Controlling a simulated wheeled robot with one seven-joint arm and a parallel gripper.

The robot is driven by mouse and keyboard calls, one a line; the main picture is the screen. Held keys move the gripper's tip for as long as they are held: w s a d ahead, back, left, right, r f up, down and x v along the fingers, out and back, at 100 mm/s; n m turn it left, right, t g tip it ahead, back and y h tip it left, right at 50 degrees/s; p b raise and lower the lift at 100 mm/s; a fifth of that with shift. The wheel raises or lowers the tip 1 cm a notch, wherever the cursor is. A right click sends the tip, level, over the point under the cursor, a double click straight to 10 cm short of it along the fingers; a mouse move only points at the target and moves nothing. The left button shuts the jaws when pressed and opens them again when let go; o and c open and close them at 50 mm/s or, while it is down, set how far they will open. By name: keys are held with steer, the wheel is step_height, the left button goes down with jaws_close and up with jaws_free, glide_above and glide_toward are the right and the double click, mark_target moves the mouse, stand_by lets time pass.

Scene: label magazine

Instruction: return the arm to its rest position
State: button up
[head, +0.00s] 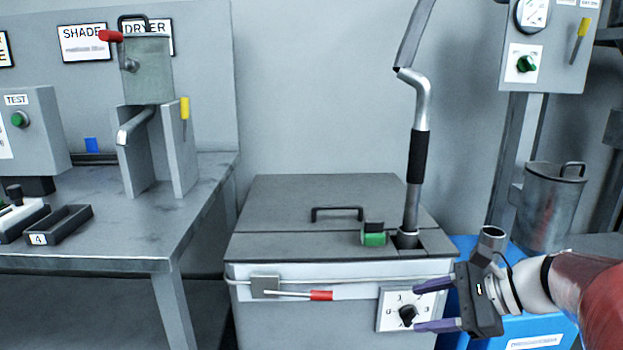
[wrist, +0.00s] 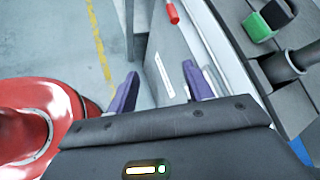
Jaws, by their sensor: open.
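My gripper (head: 436,305) is in the lower right of the head view, its two purple fingers spread apart and pointing left. It is open with nothing between the fingers. The fingers lie in front of or beside a white dial plate (head: 387,312) with a black knob (head: 408,316) on the grey cabinet's front; I cannot tell whether they touch it. In the wrist view my gripper's fingers (wrist: 161,92) stand apart beside the cabinet's front face (wrist: 185,50). My red and white arm comes in from the right of the head view.
A blue bin (head: 540,330) stands under my arm. A workbench (head: 110,240) is left. Open floor (wrist: 60,40) shows in the wrist view.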

steer(key=s+a+f+n+h, duration=0.2)
steer(key=s+n+h, duration=0.3)
steer(key=s+n, duration=0.2)
steer(key=s+a+f+n+h, duration=0.2)
steer(key=s+n+h, duration=0.3)
steer(key=n, duration=0.5)
steer(key=shift+s+a+f+n, duration=0.15)
steer(key=shift+s+f+n, duration=0.25)
steer(key=shift+s, duration=0.7)
